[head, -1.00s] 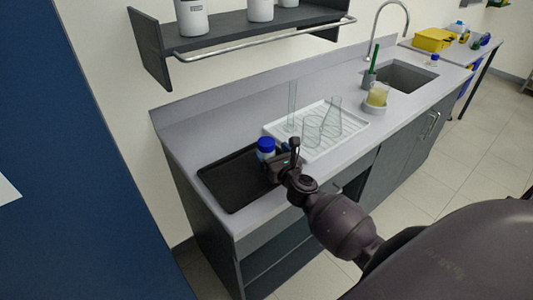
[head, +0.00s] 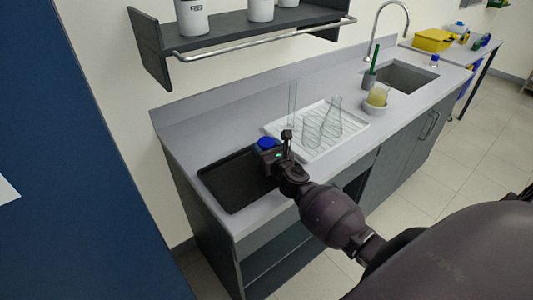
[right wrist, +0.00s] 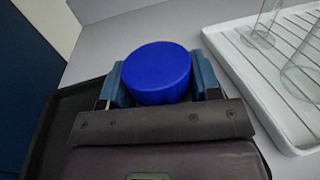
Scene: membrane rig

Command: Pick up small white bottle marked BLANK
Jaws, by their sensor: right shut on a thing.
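A small bottle with a blue cap (head: 267,143) is at the far right corner of the black tray (head: 222,192). Its white body is now hidden behind my gripper, and no marking can be read. My right gripper (head: 270,154) is shut on the bottle. In the right wrist view the blue cap (right wrist: 157,72) sits between the two blue-grey fingers (right wrist: 160,84), one on each side. I cannot tell whether the bottle's base is off the tray. My left gripper is not in view.
A white ribbed drying rack (head: 350,126) with clear glassware stands just right of the gripper. A shelf with white containers (head: 262,10) hangs above. The black tray looks otherwise empty.

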